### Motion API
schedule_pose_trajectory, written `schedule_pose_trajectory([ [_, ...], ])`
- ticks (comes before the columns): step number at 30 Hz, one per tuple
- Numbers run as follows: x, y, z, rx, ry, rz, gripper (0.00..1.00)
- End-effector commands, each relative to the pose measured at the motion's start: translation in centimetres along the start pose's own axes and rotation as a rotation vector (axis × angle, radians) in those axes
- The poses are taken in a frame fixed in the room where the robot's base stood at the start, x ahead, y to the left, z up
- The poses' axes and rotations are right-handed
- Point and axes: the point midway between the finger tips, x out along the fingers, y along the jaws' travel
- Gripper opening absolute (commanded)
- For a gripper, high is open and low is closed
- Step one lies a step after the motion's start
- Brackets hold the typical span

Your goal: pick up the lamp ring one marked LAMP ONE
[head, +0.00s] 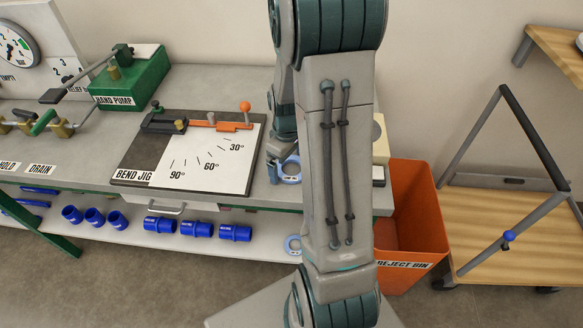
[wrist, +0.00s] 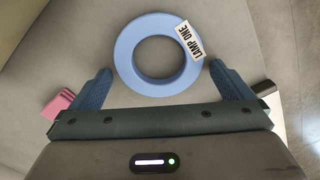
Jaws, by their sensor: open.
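The lamp ring one (wrist: 127,70) is a thick pale blue ring with a white LAMP ONE tag. In the wrist view it lies flat on a grey surface, just ahead of my gripper (wrist: 160,72). My two dark blue fingers stand wide apart, one at each lower side of the ring, with nothing held. In the head view a blue ring (head: 291,179) shows on the bench top beside my arm. My arm covers part of it and most of my gripper there.
A similar blue ring (head: 291,245) lies on the lower shelf. The bend jig (head: 130,160) stands left of my arm. The orange reject bin (head: 412,225) is at right. A pink block (wrist: 58,104) lies left of my gripper in the wrist view, and a dark-and-white object (wrist: 267,98) lies right.

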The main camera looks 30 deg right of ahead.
Motion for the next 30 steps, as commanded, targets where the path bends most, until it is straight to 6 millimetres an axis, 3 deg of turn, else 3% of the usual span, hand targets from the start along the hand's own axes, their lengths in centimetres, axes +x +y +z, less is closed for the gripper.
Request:
schedule_pose_trajectory([
  [2, 0.0, 0.0, 0.0, 0.0, 0.0, 0.0, 1.0],
  [6, 0.0, 0.0, 0.0, 0.0, 0.0, 0.0, 0.61],
  [7, 0.0, 0.0, 0.0, 0.0, 0.0, 0.0, 0.59],
  [20, -0.6, 0.1, -0.1, 0.0, 0.002, 0.002, 0.59],
  [28, -4.4, 0.1, -0.1, 0.0, 0.006, 0.006, 0.59],
  [30, -5.1, 0.1, 1.7, 0.005, 0.004, 0.004, 0.59],
])
